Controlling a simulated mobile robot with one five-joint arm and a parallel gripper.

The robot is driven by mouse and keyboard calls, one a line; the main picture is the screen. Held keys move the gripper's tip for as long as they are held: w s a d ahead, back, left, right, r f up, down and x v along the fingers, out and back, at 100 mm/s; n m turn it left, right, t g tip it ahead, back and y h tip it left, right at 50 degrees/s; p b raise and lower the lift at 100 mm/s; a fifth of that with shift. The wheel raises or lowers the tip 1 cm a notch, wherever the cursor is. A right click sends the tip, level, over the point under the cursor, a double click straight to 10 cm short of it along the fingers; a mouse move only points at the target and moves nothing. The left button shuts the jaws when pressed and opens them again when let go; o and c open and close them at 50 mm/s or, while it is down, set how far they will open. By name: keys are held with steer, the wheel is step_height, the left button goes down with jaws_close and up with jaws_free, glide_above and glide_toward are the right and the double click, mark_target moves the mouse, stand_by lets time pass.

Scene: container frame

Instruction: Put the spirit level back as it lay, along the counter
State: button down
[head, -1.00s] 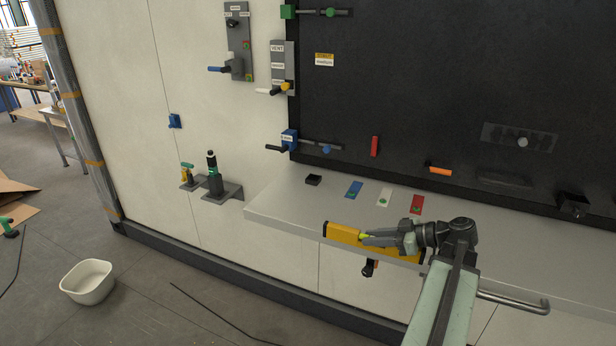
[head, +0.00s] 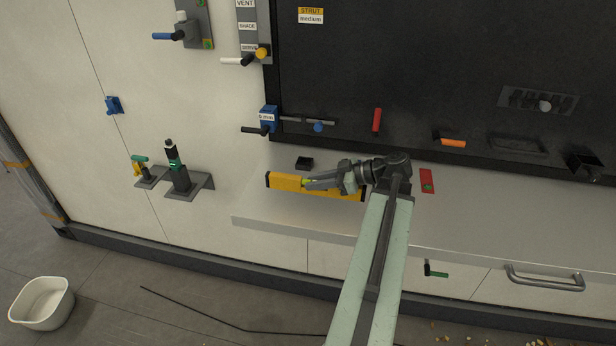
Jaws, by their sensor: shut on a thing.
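The yellow spirit level (head: 287,182) with dark end caps is in the middle of the head view. It runs lengthwise roughly along the pale grey counter (head: 270,215) and appears over its left part. My gripper (head: 309,184) is shut on the level near its middle, reaching in from the right. The gripper and wrist hide part of the level's upper side. I cannot tell whether its lower edge touches the counter or hangs just above it.
A small black box (head: 304,163) sits just behind the level. A red plate (head: 427,181) lies on the counter right of my wrist. The counter's front-left strip is bare. Levers and handles, including an orange one (head: 453,142), stick out from the black panel (head: 400,60).

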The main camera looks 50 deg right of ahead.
steer(key=shift+d, duration=0.1)
steer(key=shift+s+f+b, duration=0.1)
steer(key=shift+f+b, duration=0.45)
step_height(320, 180, down, 4)
steer(key=b, duration=0.4)
steer(key=shift+f, duration=0.1)
steer(key=shift+f+b, duration=0.6)
steer(key=shift+b, duration=0.1)
stand_by(0.4)
steer(key=c, duration=1.1)
jaws_free()
steer(key=shift+c, duration=0.2)
